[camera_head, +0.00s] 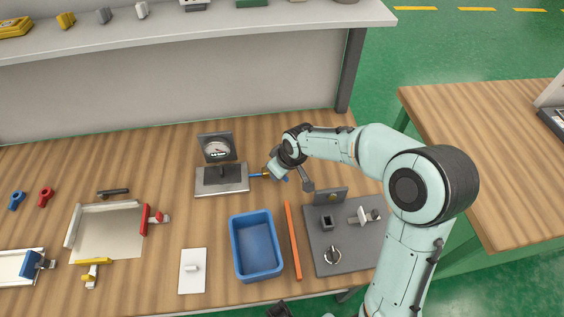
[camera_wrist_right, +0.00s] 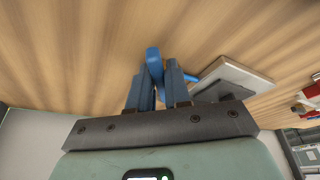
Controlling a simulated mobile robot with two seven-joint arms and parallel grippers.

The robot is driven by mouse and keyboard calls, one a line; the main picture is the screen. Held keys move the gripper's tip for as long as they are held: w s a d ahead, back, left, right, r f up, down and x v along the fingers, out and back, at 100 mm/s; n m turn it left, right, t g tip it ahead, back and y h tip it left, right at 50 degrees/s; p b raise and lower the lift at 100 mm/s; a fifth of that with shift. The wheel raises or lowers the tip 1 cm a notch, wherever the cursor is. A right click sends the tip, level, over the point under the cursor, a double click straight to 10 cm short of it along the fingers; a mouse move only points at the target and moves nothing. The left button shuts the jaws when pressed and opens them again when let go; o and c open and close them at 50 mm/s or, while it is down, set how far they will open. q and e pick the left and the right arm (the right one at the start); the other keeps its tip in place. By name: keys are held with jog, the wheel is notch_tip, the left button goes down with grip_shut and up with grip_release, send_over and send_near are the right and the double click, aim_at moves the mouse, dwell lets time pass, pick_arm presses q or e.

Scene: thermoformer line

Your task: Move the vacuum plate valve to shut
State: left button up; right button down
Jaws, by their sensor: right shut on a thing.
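The vacuum plate (camera_head: 222,187) is a grey slab near the middle of the table, with a dark upright gauge (camera_head: 216,148) at its back. A blue valve part (camera_head: 256,175) sticks out from its right side. My right gripper (camera_head: 273,173) is at this valve, coming from the right. In the right wrist view, my right gripper (camera_wrist_right: 156,82) is shut on the blue valve handle (camera_wrist_right: 153,58), whose end stands out beyond the fingers. A thin blue stem runs from there to the plate (camera_wrist_right: 235,78). The gripped part is hidden between the fingers. My left gripper is not recognisable.
A blue bin (camera_head: 256,270), an orange bar (camera_head: 292,241) and a dark fixture board (camera_head: 322,262) lie in front of the valve. A white plate (camera_head: 193,281) and a clamp frame (camera_head: 76,240) are to the left. A grey shelf (camera_head: 190,35) stands behind.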

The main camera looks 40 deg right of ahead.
dwell(0.3)
jog(key=m+b, duration=0.1)
jog(key=a+m+h+b, duration=0.1)
jog(key=m+b, duration=0.1)
jog(key=shift+f, duration=0.2)
jog(key=shift+a+r+m+b, duration=0.15)
jog(key=shift+m+b, duration=0.25)
